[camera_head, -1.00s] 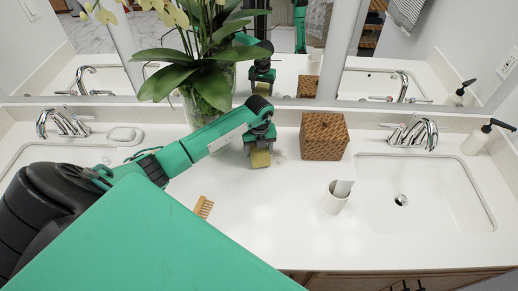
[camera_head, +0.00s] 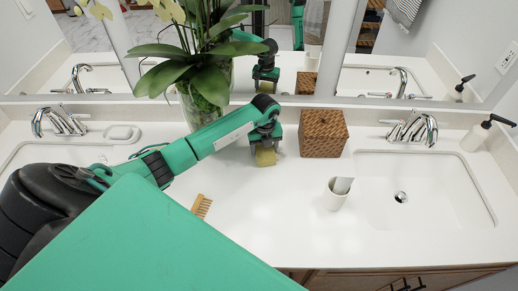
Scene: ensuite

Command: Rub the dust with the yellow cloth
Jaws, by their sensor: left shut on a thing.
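My left gripper (camera_head: 265,142) reaches over the white counter, between the plant and the woven box. It is shut on the yellow cloth (camera_head: 265,158), which hangs below the fingers down at the counter surface. I see no distinct dust patch on the counter now; the cloth and gripper cover the counter beneath them. My right gripper is not in view.
A woven box (camera_head: 323,134) stands just right of the gripper. A potted orchid (camera_head: 205,84) stands behind my left arm. A brush (camera_head: 201,205), a white cup (camera_head: 337,194) and two sinks are around. The middle front counter is clear.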

